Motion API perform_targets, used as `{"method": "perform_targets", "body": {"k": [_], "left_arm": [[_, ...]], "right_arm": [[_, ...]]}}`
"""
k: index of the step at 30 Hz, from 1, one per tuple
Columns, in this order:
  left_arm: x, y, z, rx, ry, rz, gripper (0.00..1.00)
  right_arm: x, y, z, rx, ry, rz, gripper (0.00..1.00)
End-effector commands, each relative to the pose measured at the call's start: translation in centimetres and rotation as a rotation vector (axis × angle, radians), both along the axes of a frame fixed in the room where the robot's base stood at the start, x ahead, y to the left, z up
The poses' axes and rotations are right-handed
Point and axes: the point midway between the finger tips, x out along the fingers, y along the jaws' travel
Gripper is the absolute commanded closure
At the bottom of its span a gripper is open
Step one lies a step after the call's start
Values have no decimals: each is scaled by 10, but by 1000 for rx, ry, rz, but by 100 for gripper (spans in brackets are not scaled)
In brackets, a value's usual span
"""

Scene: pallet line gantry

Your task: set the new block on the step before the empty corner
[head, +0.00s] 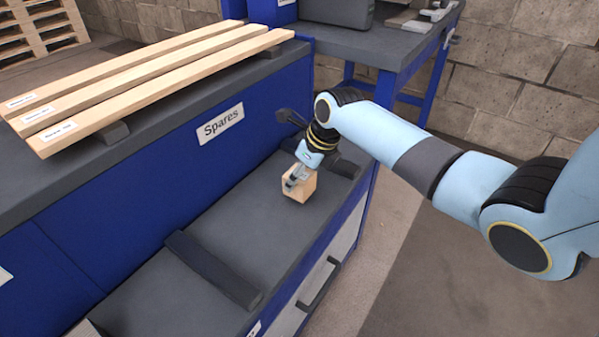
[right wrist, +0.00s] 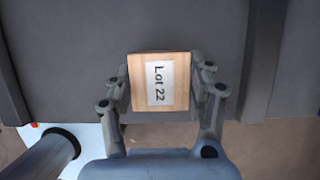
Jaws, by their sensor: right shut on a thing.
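A wooden block (head: 299,184) is on or just above the dark step (head: 240,205), toward its far right end. I cannot tell whether it touches the surface. In the right wrist view the block (right wrist: 178,100) shows a white label reading "Lot 22". My right gripper (head: 294,178) is shut on the block, with one finger on each side of it in the right wrist view (right wrist: 161,92). My left gripper is not in view. No pallet corner shows near the block.
A dark bar (head: 213,270) lies across the step at the near end. Another dark bar (head: 340,165) is behind the gripper. Several long wooden boards (head: 150,80) lie on the upper bench by the "Spares" sign (head: 220,123). A blue-legged table (head: 375,45) stands at the back.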

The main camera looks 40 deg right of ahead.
Motion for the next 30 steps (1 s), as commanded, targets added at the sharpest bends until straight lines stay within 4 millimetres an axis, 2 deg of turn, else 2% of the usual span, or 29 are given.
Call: {"method": "perform_targets", "body": {"k": [7, 8, 13, 23, 26, 30], "left_arm": [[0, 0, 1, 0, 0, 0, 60], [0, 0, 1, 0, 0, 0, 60], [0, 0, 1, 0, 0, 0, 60], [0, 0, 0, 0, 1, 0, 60], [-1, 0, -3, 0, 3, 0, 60], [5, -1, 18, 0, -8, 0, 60]], "right_arm": [[0, 0, -5, -1, -1, 1, 80], [0, 0, -5, 0, 0, 1, 45], [0, 0, -5, 0, 0, 1, 22], [0, 0, -2, 0, -1, 1, 22], [0, 0, 7, -1, -4, 2, 22], [-11, -5, 42, -3, -3, 2, 22]]}}
